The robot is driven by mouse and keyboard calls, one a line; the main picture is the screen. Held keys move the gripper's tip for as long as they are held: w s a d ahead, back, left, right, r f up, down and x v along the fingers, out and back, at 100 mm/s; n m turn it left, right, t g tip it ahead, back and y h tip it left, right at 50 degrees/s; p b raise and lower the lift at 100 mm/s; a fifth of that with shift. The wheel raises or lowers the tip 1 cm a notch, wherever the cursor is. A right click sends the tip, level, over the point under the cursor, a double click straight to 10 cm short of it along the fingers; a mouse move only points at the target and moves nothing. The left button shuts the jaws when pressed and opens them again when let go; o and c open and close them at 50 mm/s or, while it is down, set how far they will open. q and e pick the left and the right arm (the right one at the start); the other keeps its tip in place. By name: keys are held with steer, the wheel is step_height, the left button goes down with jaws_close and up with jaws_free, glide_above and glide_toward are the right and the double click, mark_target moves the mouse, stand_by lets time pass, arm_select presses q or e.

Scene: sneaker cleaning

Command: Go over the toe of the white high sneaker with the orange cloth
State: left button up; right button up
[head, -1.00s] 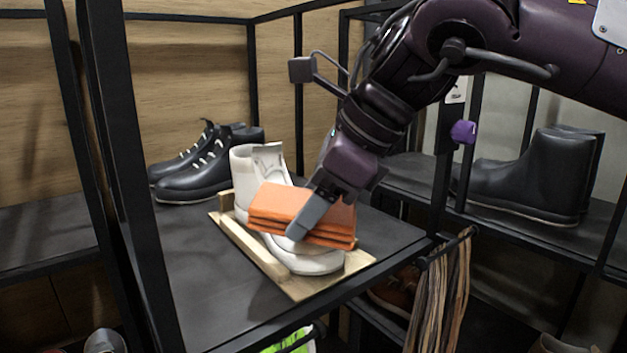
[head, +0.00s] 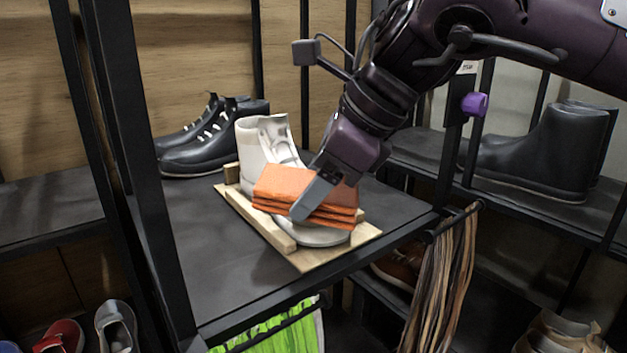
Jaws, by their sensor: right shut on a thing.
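The white high sneaker (head: 262,145) stands on a wooden board (head: 268,228) with raised strips, on a dark shelf. Its toe (head: 325,238) points toward the front right and is partly covered. My right gripper (head: 312,200) comes in from the upper right and is shut on the folded orange cloth (head: 283,184). The cloth lies over the front of the sneaker, at the toe and lower laces. The exact contact under the cloth is hidden. My left gripper is not in view.
Black lace-up shoes (head: 205,148) stand behind on the same shelf (head: 190,240). Black frame posts (head: 137,160) rise at the left. Dark boots (head: 550,150) stand on the right shelf. Laces (head: 441,280) hang at the front right corner.

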steer(key=shift+w+a+f, duration=0.1)
steer(key=shift+w+f, duration=0.05)
steer(key=shift+f, duration=0.45)
